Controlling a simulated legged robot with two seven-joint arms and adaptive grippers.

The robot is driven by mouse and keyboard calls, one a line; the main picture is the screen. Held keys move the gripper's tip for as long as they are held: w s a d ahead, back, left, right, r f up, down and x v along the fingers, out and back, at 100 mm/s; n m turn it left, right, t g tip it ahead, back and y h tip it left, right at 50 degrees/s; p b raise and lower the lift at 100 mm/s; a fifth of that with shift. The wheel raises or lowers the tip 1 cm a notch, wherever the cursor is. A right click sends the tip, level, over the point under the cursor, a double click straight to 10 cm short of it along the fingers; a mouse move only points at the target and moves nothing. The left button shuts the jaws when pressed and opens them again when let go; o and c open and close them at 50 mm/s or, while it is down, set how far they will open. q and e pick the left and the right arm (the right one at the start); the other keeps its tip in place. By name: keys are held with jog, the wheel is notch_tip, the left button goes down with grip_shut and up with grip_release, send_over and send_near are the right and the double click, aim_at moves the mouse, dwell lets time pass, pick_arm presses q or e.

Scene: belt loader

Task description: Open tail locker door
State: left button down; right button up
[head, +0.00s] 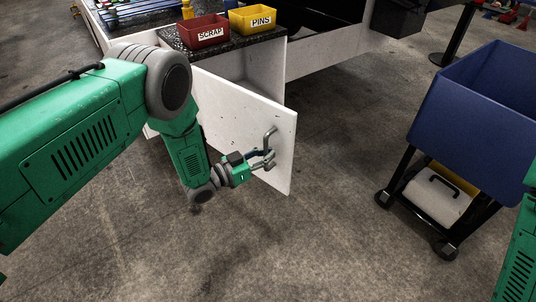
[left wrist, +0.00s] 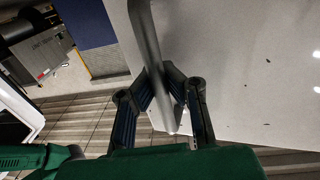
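The white locker door (head: 235,115) stands swung out from the white cabinet under the dark counter, and part of the cabinet's inside shows behind its top edge. A grey bar handle (head: 270,138) is on the door's face near its free edge. My left gripper (head: 268,157) is at this handle. In the left wrist view, the two fingers (left wrist: 161,78) close in on both sides of the handle bar (left wrist: 148,40), with the door's face (left wrist: 240,70) behind. My right gripper is out of view; only a piece of my right arm shows at the right edge.
A red SCRAP bin (head: 203,32) and a yellow PINS bin (head: 253,19) stand on the dark counter (head: 172,40). A blue cart (head: 470,105) with a white case (head: 437,199) on its lower shelf stands at right. The floor between door and cart is clear.

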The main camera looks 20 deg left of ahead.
pick_arm(q)
jog(key=shift+a, duration=0.1)
jog(key=c, duration=1.6)
grip_release()
jog(key=shift+o, duration=0.2)
jog(key=shift+a, duration=0.15)
jog(key=v, duration=1.1)
jog(key=shift+s+a, duration=0.3)
jog(key=shift+f, duration=0.1)
